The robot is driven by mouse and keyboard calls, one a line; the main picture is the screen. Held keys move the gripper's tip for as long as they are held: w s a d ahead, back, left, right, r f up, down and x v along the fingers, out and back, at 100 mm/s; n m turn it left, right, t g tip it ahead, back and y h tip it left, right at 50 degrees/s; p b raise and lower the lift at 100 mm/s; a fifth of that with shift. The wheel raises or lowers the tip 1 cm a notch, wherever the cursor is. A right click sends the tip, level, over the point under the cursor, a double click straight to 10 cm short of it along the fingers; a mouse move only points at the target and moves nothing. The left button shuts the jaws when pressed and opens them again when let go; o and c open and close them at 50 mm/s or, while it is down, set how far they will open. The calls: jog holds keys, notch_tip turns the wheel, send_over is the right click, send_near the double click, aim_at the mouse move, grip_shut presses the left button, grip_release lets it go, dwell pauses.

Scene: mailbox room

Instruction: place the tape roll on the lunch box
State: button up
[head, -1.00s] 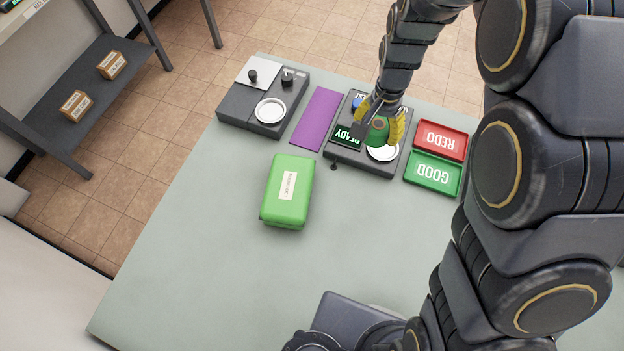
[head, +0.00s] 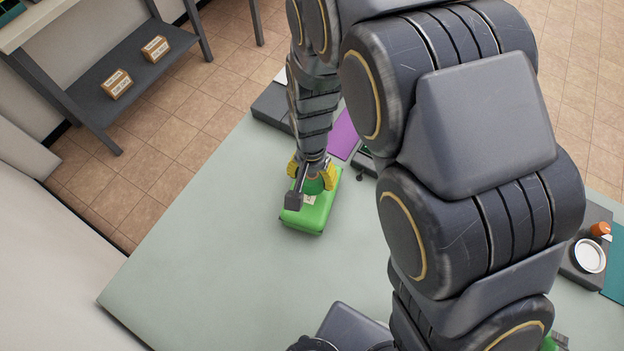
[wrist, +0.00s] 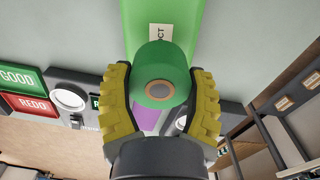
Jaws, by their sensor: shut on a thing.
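My gripper (head: 312,178) has yellow fingers and is shut on the green tape roll (wrist: 152,65). In the wrist view the roll sits between both fingers (wrist: 160,80), with its grey and brown core facing the camera. The green lunch box (head: 304,218) lies on the table. In the head view the gripper and roll are over its far part. In the wrist view the lunch box (wrist: 192,18) with its white label (wrist: 160,31) shows behind the roll. I cannot tell whether the roll touches the lid.
A purple mat (head: 343,136) lies beyond the lunch box. In the wrist view a green GOOD tray (wrist: 18,78) and a red REDO tray (wrist: 30,104) are at the left. A device with a white dish (head: 589,256) stands at the right. The table's left front (head: 190,275) is clear.

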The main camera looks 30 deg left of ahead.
aim_at(312, 184)
jog(key=shift+f, duration=1.5)
jog(key=shift+f, duration=0.15)
jog(key=o, duration=1.1)
notch_tip(312, 184, up, 12)
jog(key=shift+r, duration=0.2)
